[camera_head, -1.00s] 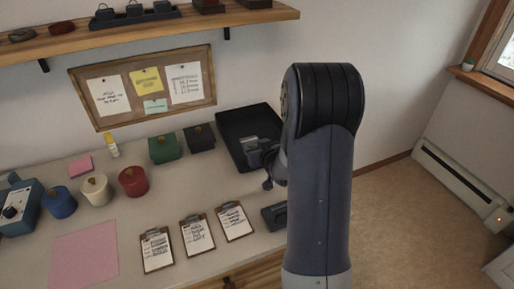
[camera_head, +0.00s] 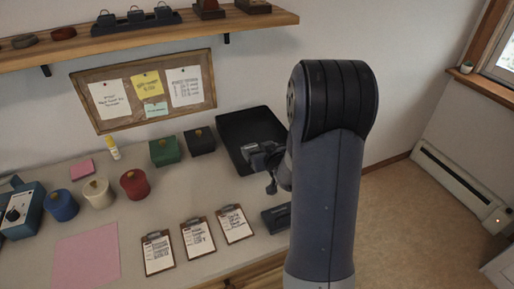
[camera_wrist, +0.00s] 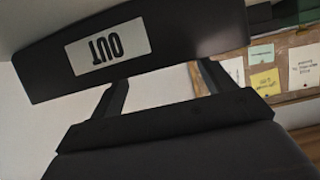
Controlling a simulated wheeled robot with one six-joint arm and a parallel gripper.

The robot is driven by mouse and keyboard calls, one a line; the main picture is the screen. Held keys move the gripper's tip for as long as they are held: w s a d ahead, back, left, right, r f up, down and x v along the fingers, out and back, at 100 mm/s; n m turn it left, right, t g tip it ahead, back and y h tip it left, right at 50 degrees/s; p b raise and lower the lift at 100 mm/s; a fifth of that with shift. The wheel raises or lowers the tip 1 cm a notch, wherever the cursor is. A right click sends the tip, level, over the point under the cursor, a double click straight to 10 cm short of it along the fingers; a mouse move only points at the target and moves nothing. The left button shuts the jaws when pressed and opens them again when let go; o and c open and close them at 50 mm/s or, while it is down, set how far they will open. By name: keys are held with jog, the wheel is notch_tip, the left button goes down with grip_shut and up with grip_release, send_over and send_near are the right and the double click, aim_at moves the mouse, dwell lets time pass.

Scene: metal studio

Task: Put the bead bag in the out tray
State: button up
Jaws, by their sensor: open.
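The out tray (camera_head: 229,128) is a black, shallow tray at the back right of the worktop, partly hidden by my arm. In the wrist view a dark panel with a white label reading OUT (camera_wrist: 108,48) fills the upper left, upside down. My gripper (camera_head: 271,186) is in front of the tray in the head view. In the wrist view its two dark fingers (camera_wrist: 160,74) stand apart with nothing between them, close to the OUT panel. I cannot tell which thing is the bead bag; no clear bag shows. The tray floor behind my arm is hidden.
Blue (camera_head: 61,205), cream (camera_head: 97,193) and red (camera_head: 134,184) round containers stand at left. Green (camera_head: 165,151) and black (camera_head: 201,141) boxes stand left of the tray. Several clipboards (camera_head: 198,238) and a pink sheet (camera_head: 87,257) lie in front. A shelf (camera_head: 150,39) hangs above.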

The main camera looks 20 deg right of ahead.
jog(key=v, duration=0.9)
jog(key=shift+p, duration=0.3)
jog(key=x, duration=0.4)
jog(key=b+x, duration=0.1)
jog(key=x, duration=0.3)
jog(key=f+x, duration=0.1)
jog(key=x, duration=0.3)
jog(key=shift+b, duration=0.3)
jog(key=shift+s+f, duration=0.1)
jog(key=shift+f, duration=0.05)
jog(key=shift+r, duration=0.3)
